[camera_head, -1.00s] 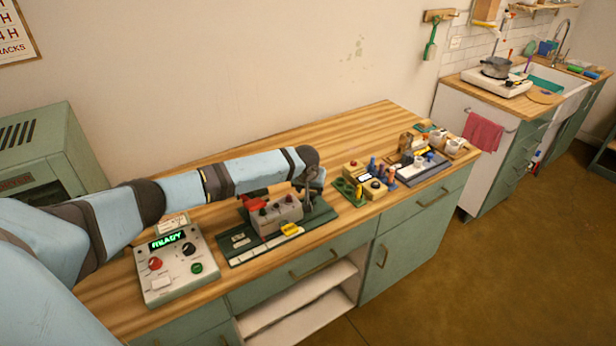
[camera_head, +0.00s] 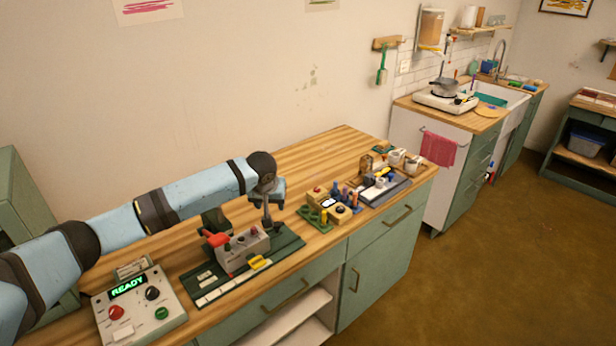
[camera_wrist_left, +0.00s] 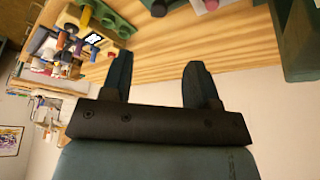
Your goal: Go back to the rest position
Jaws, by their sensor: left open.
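My left gripper (camera_head: 268,222) hangs from the blue arm that comes in from the left, above the wooden table. It points down near the right end of the grey device (camera_head: 246,246) on the green board (camera_head: 212,288). In the left wrist view the two dark fingers (camera_wrist_left: 160,82) are spread apart with nothing between them. Bare wood and a part of the green rack (camera_wrist_left: 108,18) show beyond them. I cannot tell in the head view whether the fingertips touch anything. My right gripper is in neither view.
A control box (camera_head: 138,308) with a lit READY display stands at the front left. A green peg rack (camera_head: 316,214) and a dark tray (camera_head: 384,190) with small items lie to the right. The back strip of the wooden table (camera_head: 312,155) is clear.

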